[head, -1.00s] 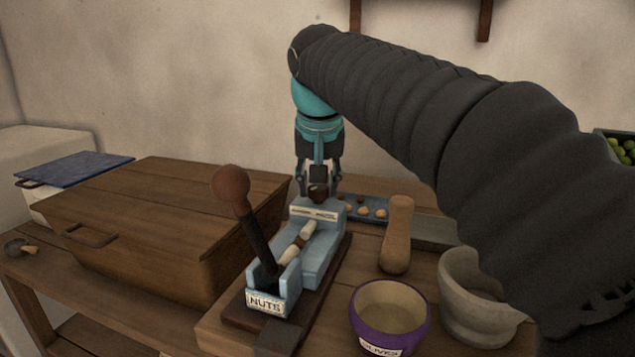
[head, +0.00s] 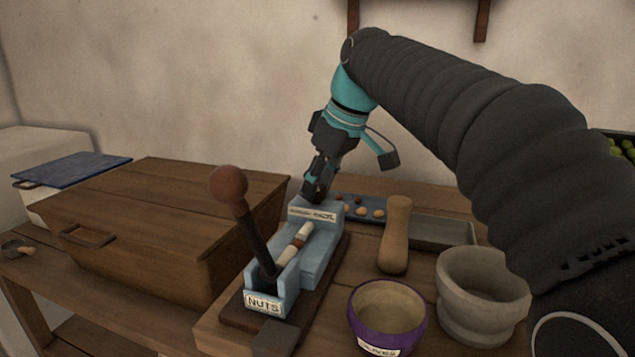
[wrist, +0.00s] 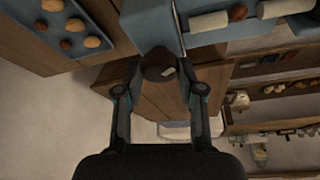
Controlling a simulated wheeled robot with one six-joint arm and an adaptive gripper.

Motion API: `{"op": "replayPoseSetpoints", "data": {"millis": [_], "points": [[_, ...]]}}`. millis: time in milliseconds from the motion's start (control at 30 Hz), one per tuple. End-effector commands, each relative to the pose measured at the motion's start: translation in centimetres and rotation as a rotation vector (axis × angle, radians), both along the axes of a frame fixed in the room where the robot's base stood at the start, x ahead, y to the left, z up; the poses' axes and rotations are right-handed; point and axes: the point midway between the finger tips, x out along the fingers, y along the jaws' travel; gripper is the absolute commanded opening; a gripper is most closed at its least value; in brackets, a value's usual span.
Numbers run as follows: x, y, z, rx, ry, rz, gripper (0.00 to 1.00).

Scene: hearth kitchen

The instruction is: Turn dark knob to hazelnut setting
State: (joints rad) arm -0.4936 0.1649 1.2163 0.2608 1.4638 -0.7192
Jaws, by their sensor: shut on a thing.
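The dark brown knob (wrist: 158,64) with a pale mark on its top shows in the wrist view between my two fingers. My gripper (head: 312,191) is shut on it at the back end of the pale blue nutcracker (head: 322,252). The gripper hides the knob in the head view. A white label strip (head: 313,213) sits just in front of it, its words too small to read. I cannot tell which setting the knob points to. The nutcracker also has a lever with a round brown ball (head: 229,184) and a "NUTS" plate (head: 263,304).
A blue tray of nuts (head: 358,198) lies behind the nutcracker. A wooden pestle (head: 396,235), a stone mortar (head: 482,300) and a purple bowl (head: 388,318) stand to the right. A large wooden box (head: 165,225) is close on the left.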

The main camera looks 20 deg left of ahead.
Motion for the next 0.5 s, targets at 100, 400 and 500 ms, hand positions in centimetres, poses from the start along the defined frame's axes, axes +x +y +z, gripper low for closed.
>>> {"op": "replayPoseSetpoints", "data": {"millis": [100,400,500], "points": [[0.09,-0.02,-0.14,-0.002,0.002,0.085,0.04],[0.12,-0.04,-0.14,-0.002,0.003,0.234,0.04],[0.14,-0.03,-0.17,-0.002,0.003,0.26,0.04]]}}
